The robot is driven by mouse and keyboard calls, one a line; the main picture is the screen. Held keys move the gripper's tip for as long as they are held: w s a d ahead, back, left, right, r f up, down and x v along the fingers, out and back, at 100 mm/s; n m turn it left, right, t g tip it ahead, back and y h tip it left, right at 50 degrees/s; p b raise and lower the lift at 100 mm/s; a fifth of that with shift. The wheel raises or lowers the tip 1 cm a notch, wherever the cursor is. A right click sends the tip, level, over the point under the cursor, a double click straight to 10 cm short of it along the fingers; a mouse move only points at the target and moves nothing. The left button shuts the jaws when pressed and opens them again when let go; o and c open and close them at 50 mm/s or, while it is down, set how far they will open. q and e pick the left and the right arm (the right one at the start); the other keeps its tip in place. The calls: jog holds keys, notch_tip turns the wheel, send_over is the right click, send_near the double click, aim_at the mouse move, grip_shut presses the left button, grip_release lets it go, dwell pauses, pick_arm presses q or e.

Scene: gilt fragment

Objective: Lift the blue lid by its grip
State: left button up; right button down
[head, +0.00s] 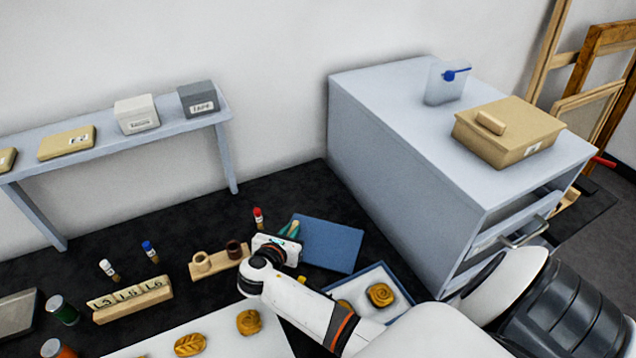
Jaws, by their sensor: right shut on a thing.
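The gripper's body hides the lid's grip and the exact contact. I cannot tell whether the lid is clear of the dark surface. The open box holds a round gold ornament (381,294), and my right arm covers part of the box. My left gripper is not in view.
A wooden holder (220,263) with round cups and a red-capped vial (258,217) stand close to the gripper. A white board with gold pieces (248,322) lies in front. A grey-blue cabinet (400,170) rises at the right. Dark surface (200,222) is free behind the holder.

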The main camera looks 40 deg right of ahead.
notch_tip(320, 180, up, 10)
jog(key=shift+f, duration=0.2)
notch_tip(320, 180, up, 6)
jog(key=p, duration=0.9)
jog(key=shift+r, duration=0.2)
